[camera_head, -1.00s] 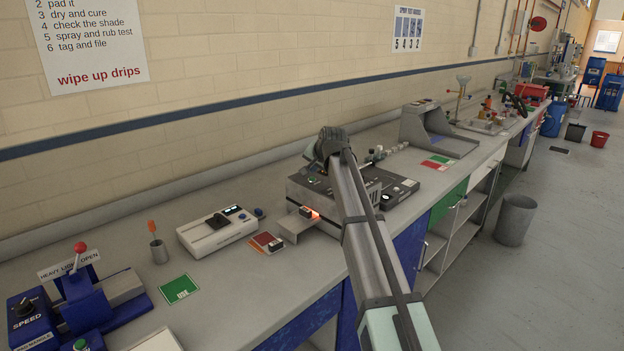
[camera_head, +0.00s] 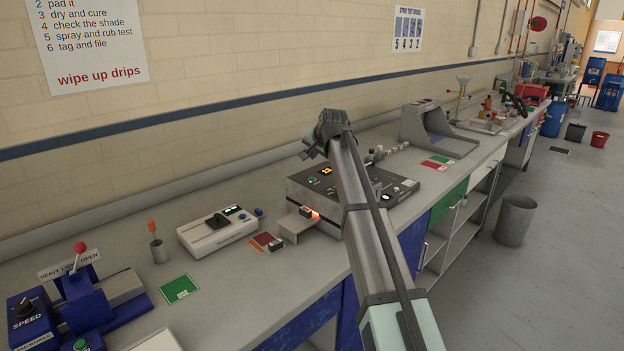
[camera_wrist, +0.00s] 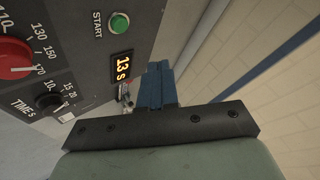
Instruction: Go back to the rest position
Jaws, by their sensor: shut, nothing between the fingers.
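My gripper (camera_head: 312,150) is above the dryer (camera_head: 335,195), a grey box with a dark control top on the bench. In the wrist view, my gripper (camera_wrist: 155,85) is shut and empty, with its blue fingers together. The dryer's control panel (camera_wrist: 95,50) fills the left of that view. It shows a green START button (camera_wrist: 119,23), an orange display (camera_wrist: 122,66) reading 13 s, a red knob (camera_wrist: 10,58) and a black TIME knob (camera_wrist: 48,104). The fingers are apart from the panel's controls.
A glowing orange slot with a small tray (camera_head: 298,222) is at the dryer's front left. A white meter (camera_head: 218,231) and a cup with an orange-tipped tool (camera_head: 158,250) stand further left. A grey booth (camera_head: 438,130) stands to the right. The air above the bench is free.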

